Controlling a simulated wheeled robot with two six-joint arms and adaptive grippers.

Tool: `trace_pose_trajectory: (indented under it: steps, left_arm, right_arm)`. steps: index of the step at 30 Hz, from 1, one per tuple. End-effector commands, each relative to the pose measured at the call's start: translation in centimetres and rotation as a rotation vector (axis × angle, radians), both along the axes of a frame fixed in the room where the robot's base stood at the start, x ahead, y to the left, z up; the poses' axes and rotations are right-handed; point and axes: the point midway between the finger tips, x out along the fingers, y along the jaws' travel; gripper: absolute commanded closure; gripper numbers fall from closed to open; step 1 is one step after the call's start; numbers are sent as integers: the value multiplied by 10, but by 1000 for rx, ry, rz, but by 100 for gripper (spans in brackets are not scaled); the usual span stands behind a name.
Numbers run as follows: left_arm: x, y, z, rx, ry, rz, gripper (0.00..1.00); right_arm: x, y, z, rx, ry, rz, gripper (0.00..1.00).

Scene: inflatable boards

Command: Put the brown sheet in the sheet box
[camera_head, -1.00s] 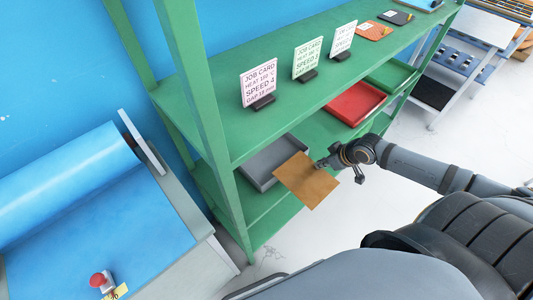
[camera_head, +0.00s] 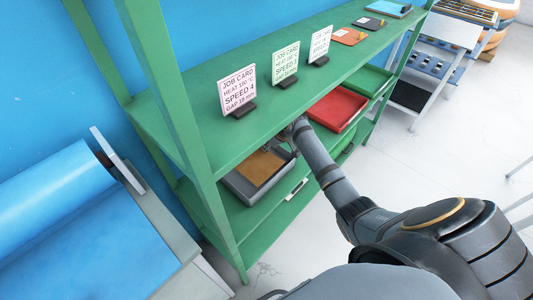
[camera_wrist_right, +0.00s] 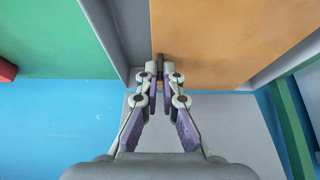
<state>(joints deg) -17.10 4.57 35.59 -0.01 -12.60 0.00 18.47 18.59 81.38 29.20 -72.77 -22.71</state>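The brown sheet (camera_head: 263,166) lies within the walls of the grey box (camera_head: 239,191) on the middle shelf. I cannot tell whether it rests flat on the box floor. My right gripper (camera_head: 291,141) reaches in under the upper shelf, and that shelf's edge partly hides it. In the right wrist view its fingertips (camera_wrist_right: 159,72) are close together at the near edge of the brown sheet (camera_wrist_right: 225,40), closed on that edge. Grey box walls show on both sides of the sheet there. My left gripper is not in view.
A red tray (camera_head: 338,106) and a green tray (camera_head: 371,80) stand right of the grey box. Job cards (camera_head: 238,91) stand on the upper shelf (camera_head: 190,120) above. A green post (camera_head: 170,90) rises in front at left.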

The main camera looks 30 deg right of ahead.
Motion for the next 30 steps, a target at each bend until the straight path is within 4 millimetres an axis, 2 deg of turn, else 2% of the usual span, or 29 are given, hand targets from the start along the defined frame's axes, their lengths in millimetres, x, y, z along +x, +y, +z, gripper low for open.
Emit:
trace_pose_trajectory:
  steps: [8,14,26,27,30]
  left_arm:
    - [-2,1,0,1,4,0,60]
    - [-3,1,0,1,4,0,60]
    - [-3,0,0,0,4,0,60]
    - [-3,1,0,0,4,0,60]
    - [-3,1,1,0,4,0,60]
  right_arm:
    - [0,0,-12,0,-2,0,100]
    - [0,0,-43,2,0,0,100]
    - [3,1,-51,0,-2,0,100]
    - [3,1,-51,-1,-2,-1,93]
    - [3,1,-51,-1,-2,-1,79]
